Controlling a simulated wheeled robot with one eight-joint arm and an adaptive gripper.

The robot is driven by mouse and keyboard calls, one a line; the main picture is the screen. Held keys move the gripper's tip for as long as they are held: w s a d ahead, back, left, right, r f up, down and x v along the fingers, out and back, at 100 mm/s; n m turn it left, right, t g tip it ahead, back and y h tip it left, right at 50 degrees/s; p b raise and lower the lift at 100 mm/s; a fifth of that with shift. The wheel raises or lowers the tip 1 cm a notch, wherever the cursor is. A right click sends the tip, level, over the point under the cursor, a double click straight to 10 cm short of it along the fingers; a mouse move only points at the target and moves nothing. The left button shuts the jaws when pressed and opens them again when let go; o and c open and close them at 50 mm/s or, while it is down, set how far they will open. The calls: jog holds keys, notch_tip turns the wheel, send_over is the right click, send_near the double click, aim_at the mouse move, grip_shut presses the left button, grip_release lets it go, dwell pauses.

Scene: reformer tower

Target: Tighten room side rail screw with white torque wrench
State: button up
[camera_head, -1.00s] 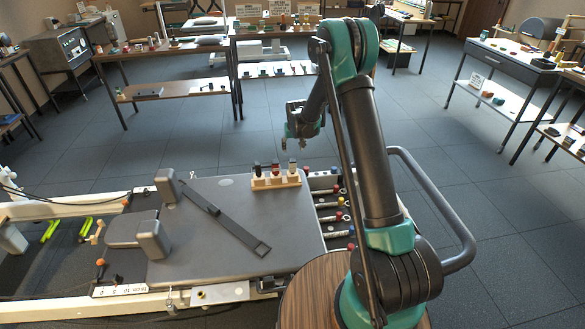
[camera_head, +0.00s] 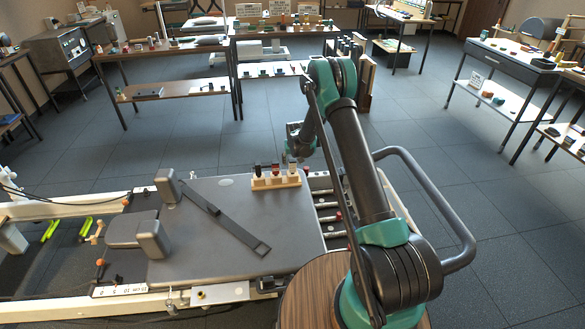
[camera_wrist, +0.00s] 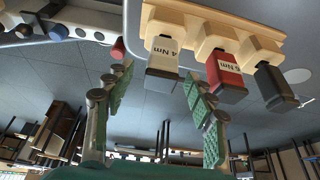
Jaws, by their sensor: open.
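A wooden holder (camera_head: 277,182) stands at the far right corner of the grey reformer carriage and bears three upright wrench handles. In the wrist view, the white torque wrench (camera_wrist: 163,60), marked "4 Nm", is nearest the left end of the holder (camera_wrist: 205,30). Beside it are a red wrench (camera_wrist: 226,74) and a black wrench (camera_wrist: 272,86). My gripper (camera_wrist: 158,78) is open, its green-padded fingers on either side of the white handle's line, apart from it. In the head view my gripper (camera_head: 297,150) is just above the holder. The rail screw cannot be made out.
The grey carriage (camera_head: 220,245) carries shoulder pads (camera_head: 153,240) and a dark strap (camera_head: 235,230). White rails (camera_head: 75,310) run along the reformer. Coloured springs (camera_head: 335,215) lie right of the carriage. Tables with items stand beyond; the floor between is clear.

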jog(key=shift+w+f, duration=0.2)
jog(key=shift+f, duration=0.35)
jog(key=shift+c, duration=0.5)
grip_shut()
jog(key=shift+r, duration=0.15)
notch_tip(320, 180, up, 20)
